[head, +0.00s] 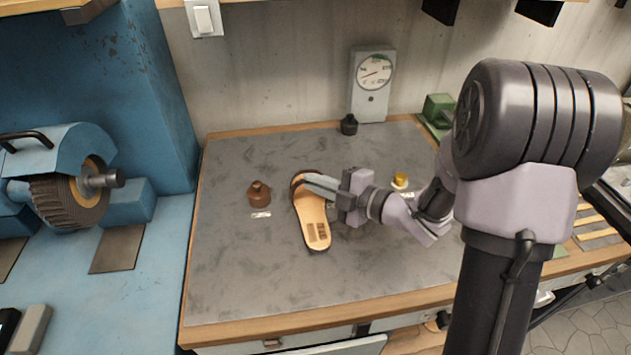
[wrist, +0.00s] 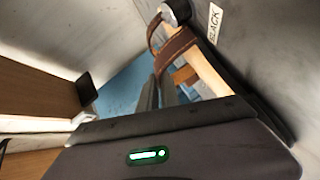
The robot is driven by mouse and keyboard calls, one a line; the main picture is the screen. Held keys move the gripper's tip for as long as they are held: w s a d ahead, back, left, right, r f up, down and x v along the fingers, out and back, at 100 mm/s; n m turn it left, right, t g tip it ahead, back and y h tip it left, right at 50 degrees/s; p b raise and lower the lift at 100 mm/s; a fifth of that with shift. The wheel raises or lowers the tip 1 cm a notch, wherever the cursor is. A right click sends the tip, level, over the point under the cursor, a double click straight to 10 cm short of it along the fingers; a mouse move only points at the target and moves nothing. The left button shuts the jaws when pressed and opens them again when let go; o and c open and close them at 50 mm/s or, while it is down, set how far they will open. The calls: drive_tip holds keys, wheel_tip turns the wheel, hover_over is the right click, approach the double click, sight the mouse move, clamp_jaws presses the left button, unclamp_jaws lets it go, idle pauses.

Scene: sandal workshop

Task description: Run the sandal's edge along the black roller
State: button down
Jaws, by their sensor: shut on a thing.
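The sandal (head: 315,228) has a tan footbed, a dark sole edge and brown straps. It is over the grey bench mat, heel toward the front; I cannot tell whether it touches the mat. My gripper (head: 308,182) reaches in from the right and is shut on the sandal near its straps. In the wrist view the sandal (wrist: 205,72) lies beyond the fingers. A small black pot (head: 349,125) stands at the back of the bench. A dark round piece (wrist: 176,11) and a "BLACK" label (wrist: 215,22) show in the wrist view.
A blue machine with a dark ridged wheel (head: 68,202) is at left. A dial gauge (head: 372,80) stands behind. The mat's front (head: 270,290) is clear.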

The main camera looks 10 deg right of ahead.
drive_tip(key=shift+s, duration=0.6)
drive_tip(key=shift+s, duration=0.1)
drive_tip(key=shift+s+b, duration=0.35)
drive_tip(key=shift+s, duration=0.45)
drive_tip(key=shift+s, duration=0.1)
idle(0.8)
drive_tip(key=shift+s+d, duration=0.1)
drive_tip(key=shift+s, duration=0.6)
drive_tip(key=shift+d, duration=0.15)
idle(0.9)
drive_tip(key=shift+s+d+b, duration=0.25)
drive_tip(key=shift+s+b, duration=0.05)
drive_tip(key=shift+s, duration=0.5)
